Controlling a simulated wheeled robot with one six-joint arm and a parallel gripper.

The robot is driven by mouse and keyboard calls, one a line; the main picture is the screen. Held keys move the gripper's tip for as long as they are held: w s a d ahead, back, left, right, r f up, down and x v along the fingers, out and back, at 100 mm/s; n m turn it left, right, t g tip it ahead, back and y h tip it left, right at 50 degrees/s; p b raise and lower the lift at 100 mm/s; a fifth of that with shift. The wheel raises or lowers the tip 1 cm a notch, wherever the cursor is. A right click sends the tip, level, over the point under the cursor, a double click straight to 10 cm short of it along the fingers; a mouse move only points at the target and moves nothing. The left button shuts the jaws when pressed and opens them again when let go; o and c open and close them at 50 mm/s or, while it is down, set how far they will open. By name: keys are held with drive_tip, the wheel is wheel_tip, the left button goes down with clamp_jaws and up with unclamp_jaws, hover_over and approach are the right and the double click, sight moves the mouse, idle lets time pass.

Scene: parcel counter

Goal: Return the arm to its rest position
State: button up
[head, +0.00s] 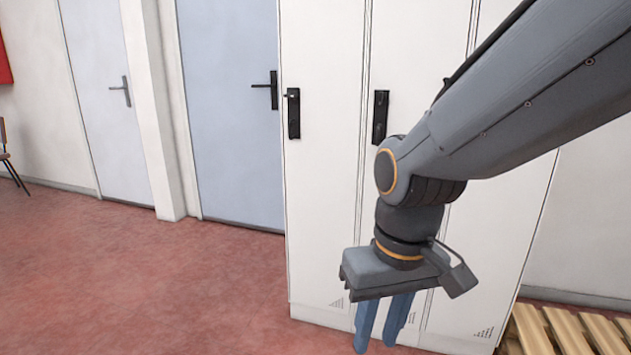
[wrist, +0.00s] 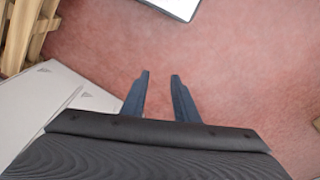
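My arm reaches in from the upper right of the head view and bends down at the wrist. My gripper (head: 377,345) hangs pointing down in front of the white lockers (head: 325,210), above the red floor. In the wrist view my gripper's two blue-grey fingers (wrist: 160,76) stand apart with only floor between them. The gripper is open and holds nothing. The fingertips reach near the bottom edge of the head view.
A wooden slatted pallet (head: 565,332) lies right of the lockers; slatted wood (wrist: 28,30) also shows in the wrist view. Two pale blue doors (head: 228,120) and a chair (head: 8,155) are to the left. A white dark-edged object (wrist: 178,6) shows at the wrist view's top. Red floor (head: 130,280) is clear at left.

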drive_tip(key=s+d+r+m+h+p, duration=0.1)
drive_tip(key=s+d+r+m+p, duration=0.2)
drive_tip(key=d+r+p, duration=0.7)
drive_tip(key=p, duration=0.9)
drive_tip(key=shift+d+r+g, duration=0.2)
drive_tip(key=shift+g, duration=0.2)
